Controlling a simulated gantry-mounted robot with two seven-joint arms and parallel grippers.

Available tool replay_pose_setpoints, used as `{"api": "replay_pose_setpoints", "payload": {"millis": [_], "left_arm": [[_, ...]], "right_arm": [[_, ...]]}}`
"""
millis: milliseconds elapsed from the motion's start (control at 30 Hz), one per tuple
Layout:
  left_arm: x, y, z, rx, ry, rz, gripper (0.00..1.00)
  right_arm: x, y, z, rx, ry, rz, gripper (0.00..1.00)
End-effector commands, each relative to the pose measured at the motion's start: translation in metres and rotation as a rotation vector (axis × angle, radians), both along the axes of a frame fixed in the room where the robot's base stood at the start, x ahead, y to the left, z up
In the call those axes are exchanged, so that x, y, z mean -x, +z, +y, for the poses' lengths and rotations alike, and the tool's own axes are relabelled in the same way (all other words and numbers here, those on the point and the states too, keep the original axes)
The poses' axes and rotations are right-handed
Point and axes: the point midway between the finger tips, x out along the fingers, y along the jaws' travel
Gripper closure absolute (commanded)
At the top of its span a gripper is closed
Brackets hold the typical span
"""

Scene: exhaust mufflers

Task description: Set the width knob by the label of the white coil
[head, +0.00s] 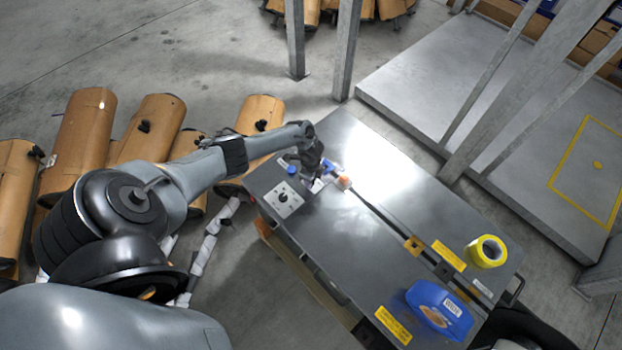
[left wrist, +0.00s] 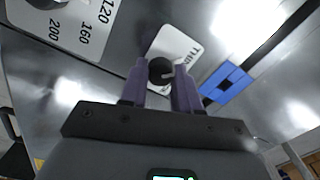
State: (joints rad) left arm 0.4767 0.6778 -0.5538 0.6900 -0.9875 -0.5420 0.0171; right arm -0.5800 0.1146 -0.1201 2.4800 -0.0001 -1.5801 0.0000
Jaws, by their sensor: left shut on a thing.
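My left gripper (head: 314,178) reaches down to the far left part of the grey machine top (head: 375,215). In the left wrist view its two purple fingers (left wrist: 160,88) are shut on a small black knob (left wrist: 160,69). That knob sits on a white plate (left wrist: 178,45) with partly readable lettering, seemingly starting "THI". Beside it is a larger white dial plate (left wrist: 75,32) marked 120, 160 and 200, with a dark knob (left wrist: 45,3) cut off by the frame edge. The dial plate (head: 283,199) also shows in the head view. I cannot make out a white coil or its label. My right gripper is out of view.
A blue knob (head: 292,169) and an orange-tipped part (head: 344,182) flank the gripper. The middle top is mostly clear.

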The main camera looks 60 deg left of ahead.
Motion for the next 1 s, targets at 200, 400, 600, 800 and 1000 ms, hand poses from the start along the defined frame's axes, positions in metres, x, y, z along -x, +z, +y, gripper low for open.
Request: {"api": "replay_pose_setpoints", "payload": {"millis": [200, 400, 600, 800, 1000], "left_arm": [[-0.001, 0.001, 0.000, 0.001, 0.001, -0.001, 0.64], [0.000, 0.001, 0.000, 0.001, 0.000, -0.001, 0.43], [0.000, 0.001, 0.000, 0.000, 0.000, 0.000, 0.43], [0.000, 0.014, 0.001, 0.000, -0.001, -0.001, 0.43], [-0.001, 0.046, 0.001, -0.002, -0.002, -0.002, 0.43]], "right_arm": [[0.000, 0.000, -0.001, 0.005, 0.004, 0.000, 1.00], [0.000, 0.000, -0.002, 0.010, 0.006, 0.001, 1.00], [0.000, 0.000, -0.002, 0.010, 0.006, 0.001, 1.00], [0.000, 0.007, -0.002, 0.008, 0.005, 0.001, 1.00], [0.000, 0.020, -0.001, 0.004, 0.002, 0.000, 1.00]]}}
